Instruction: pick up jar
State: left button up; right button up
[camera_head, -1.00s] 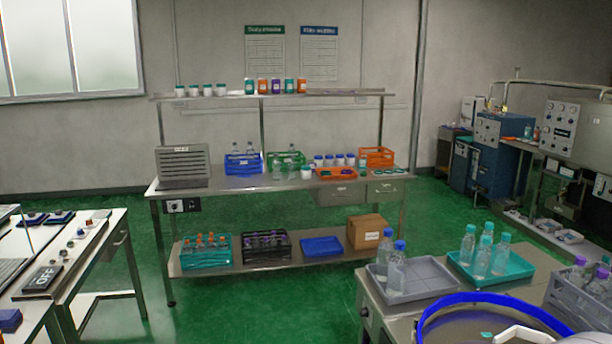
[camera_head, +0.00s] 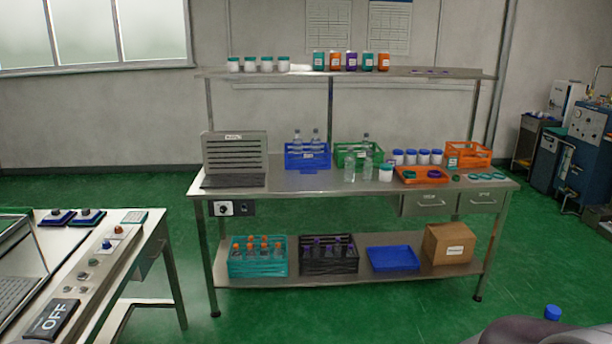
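Several white jars stand on the workbench (camera_head: 285,182) ahead. One jar with a teal lid (camera_head: 386,173) stands near the front edge, beside clear bottles. A row of white jars with blue lids (camera_head: 423,157) stands behind it to the right. White jars with teal lids (camera_head: 250,64) stand on the upper shelf at left. Jars with coloured labels or bodies (camera_head: 351,61) stand in the middle of that shelf. Neither of my grippers can be made out in the head view.
A blue crate (camera_head: 307,156), a green crate (camera_head: 352,155), an orange tray (camera_head: 421,176) and an orange crate (camera_head: 466,154) are on the bench. A control console (camera_head: 90,262) stands at the left. Green floor (camera_head: 350,312) is clear before the bench.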

aim_at(385, 173)
jog(key=i+z, duration=0.15)
jog(key=i, duration=0.5)
jog(key=i+z, duration=0.1)
jog(key=i, duration=0.5)
jog(key=i+z, duration=0.15)
jog(key=i, duration=0.5)
jog(key=i+j+z, duration=0.15)
jog(key=i, duration=0.45)
jog(key=i+l+u, duration=0.3)
jog(key=i+l, duration=0.3)
jog(key=i+l+u, duration=0.25)
jog(key=i+l, duration=0.4)
jog(key=i+l+u, duration=0.1)
jog(key=l+u, duration=0.25)
jog(key=i+l+u, duration=0.1)
jog(key=l+u, duration=0.55)
